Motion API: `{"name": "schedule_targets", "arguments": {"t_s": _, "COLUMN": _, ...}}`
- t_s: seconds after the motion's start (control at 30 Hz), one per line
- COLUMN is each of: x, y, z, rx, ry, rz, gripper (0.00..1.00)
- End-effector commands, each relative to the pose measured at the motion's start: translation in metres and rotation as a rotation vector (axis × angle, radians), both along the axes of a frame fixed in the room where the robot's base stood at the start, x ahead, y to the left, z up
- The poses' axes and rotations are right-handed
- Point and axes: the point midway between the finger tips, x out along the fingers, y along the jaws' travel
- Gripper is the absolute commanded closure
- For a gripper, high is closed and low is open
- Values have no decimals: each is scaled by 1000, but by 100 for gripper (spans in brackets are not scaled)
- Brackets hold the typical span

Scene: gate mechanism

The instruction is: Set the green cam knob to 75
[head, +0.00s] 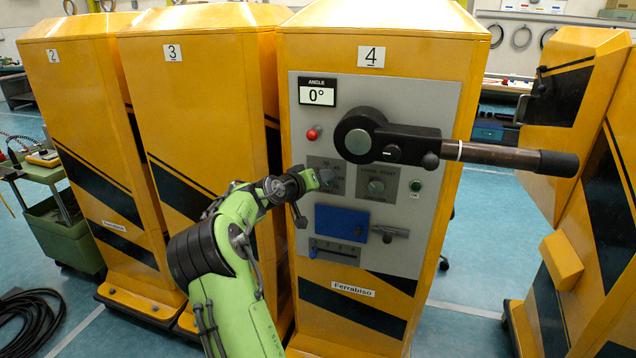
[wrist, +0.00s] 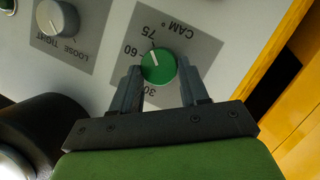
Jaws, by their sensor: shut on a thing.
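The green cam knob (wrist: 159,67) sits on a grey plate marked CAM (wrist: 178,28), with 30, 60 and 75 seen upside down in the wrist view. Its white pointer line points up and slightly left there, near the 75 label; the exact reading is hard to tell. My gripper (wrist: 160,72) has a finger on either side of the knob and is shut on it. In the head view my gripper (head: 312,181) reaches the panel (head: 440,110) of cabinet 4 from the left and hides most of the knob.
A large black lever (head: 450,150) juts right above the knob plates. A LOOSE/TIGHT knob (head: 376,187) is beside the cam plate. A red button (head: 313,133), green button (head: 416,186) and blue block (head: 341,222) are nearby. The angle display (head: 317,96) reads 0°.

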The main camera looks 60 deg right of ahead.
Motion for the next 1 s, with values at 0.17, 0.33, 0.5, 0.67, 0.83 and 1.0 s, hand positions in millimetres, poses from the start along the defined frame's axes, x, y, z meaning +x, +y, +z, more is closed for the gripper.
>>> {"name": "schedule_targets", "arguments": {"t_s": 0.17, "x": -1, "y": 0, "z": 0, "rx": 5, "ry": -22, "rz": -1, "gripper": 86}}
{"name": "schedule_targets", "arguments": {"t_s": 0.33, "x": -1, "y": 0, "z": 0, "rx": 6, "ry": -25, "rz": -2, "gripper": 86}}
{"name": "schedule_targets", "arguments": {"t_s": 0.5, "x": -1, "y": 0, "z": 0, "rx": 6, "ry": -24, "rz": -1, "gripper": 86}}
{"name": "schedule_targets", "arguments": {"t_s": 0.67, "x": -1, "y": 0, "z": 0, "rx": 5, "ry": -24, "rz": -1, "gripper": 36}}
{"name": "schedule_targets", "arguments": {"t_s": 0.83, "x": 0, "y": 0, "z": 0, "rx": 5, "ry": -23, "rz": -1, "gripper": 30}}
{"name": "schedule_targets", "arguments": {"t_s": 1.0, "x": 0, "y": 3, "z": 1, "rx": 4, "ry": -23, "rz": 0, "gripper": 30}}
